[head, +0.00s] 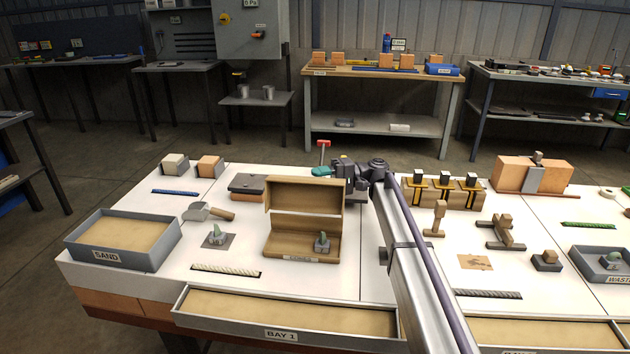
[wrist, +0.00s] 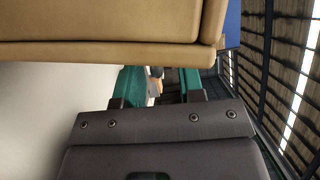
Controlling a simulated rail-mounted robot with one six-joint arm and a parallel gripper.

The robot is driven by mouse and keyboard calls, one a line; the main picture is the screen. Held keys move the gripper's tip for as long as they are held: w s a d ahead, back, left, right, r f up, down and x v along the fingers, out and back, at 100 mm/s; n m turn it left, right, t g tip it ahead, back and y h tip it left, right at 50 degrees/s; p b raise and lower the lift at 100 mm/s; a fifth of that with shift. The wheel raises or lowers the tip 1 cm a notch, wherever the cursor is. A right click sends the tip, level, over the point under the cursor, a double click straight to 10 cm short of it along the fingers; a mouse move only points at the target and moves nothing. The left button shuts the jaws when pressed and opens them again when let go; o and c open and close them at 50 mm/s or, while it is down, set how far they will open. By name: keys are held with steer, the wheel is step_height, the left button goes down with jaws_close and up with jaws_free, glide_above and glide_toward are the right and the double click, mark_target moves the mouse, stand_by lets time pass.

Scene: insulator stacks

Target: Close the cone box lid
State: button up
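The tan cone box (head: 290,246) stands on the white table in the head view, its lid (head: 305,195) raised at the back. A grey-green cone piece (head: 322,243) shows at the box's right side. My gripper (head: 322,171) is at the lid's upper right edge, just behind it, with teal fingers. In the wrist view the gripper (wrist: 160,84) has its two teal fingers apart, with no object clearly held between them. The tan lid (wrist: 110,28) fills the top of that view, close to the fingers; it hides the fingertips, and I cannot tell whether they touch it.
A brown block with a grey plate (head: 247,186) lies left of the lid. A trowel (head: 208,211) and another cone piece (head: 216,237) lie left of the box. The BAY 1 tray (head: 285,335) runs along the front. A black-and-yellow rack (head: 445,192) stands right of my arm.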

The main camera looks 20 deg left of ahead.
steer(key=shift+s+a, duration=0.35)
steer(key=shift+a, duration=0.2)
jaws_close()
